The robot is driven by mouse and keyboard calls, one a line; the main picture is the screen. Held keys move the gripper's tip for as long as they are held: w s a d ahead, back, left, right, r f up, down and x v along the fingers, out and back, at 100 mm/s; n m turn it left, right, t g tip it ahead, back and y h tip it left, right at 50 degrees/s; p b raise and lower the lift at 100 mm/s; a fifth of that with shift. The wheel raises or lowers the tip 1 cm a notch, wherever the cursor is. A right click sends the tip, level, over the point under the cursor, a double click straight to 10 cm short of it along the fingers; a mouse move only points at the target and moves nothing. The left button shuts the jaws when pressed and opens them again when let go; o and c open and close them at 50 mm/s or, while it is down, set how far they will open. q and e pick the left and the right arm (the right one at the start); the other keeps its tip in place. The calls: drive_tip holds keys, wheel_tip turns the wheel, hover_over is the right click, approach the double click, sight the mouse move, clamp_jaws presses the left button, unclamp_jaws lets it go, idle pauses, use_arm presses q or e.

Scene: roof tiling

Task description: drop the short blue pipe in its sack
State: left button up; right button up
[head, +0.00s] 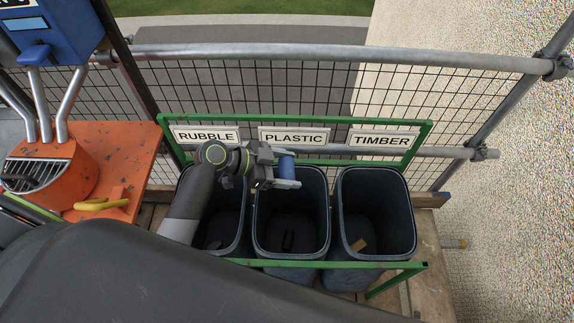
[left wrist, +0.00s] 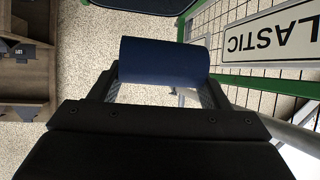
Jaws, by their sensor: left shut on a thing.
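My left gripper (head: 286,172) is shut on the short blue pipe (head: 286,166) and holds it over the middle sack, near its back rim. The pipe also shows between the fingers in the left wrist view (left wrist: 164,62). The middle sack (head: 291,254) is dark grey, open at the top, and stands under the PLASTIC sign (head: 294,136). A dark piece (head: 288,240) lies in its bottom. My right gripper is in neither view.
The RUBBLE sack (head: 240,235) stands on the left and the TIMBER sack (head: 376,215) on the right, with a small wooden piece (head: 359,245) in it. A green frame (head: 425,150) surrounds the sacks. Mesh and a rail (head: 330,53) run behind. An orange platform (head: 125,160) is at left.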

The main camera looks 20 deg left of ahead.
use_arm(q)
drive_tip(key=o, duration=1.1)
drive_tip(key=shift+c, duration=0.2)
drive_tip(key=shift+s+a+r, duration=0.2)
drive_tip(key=shift+a, duration=0.25)
drive_tip(key=b+v, duration=0.3)
drive_tip(key=v, duration=1.3)
drive_tip(key=shift+b, duration=0.4)
drive_tip(key=shift+s+a, duration=0.15)
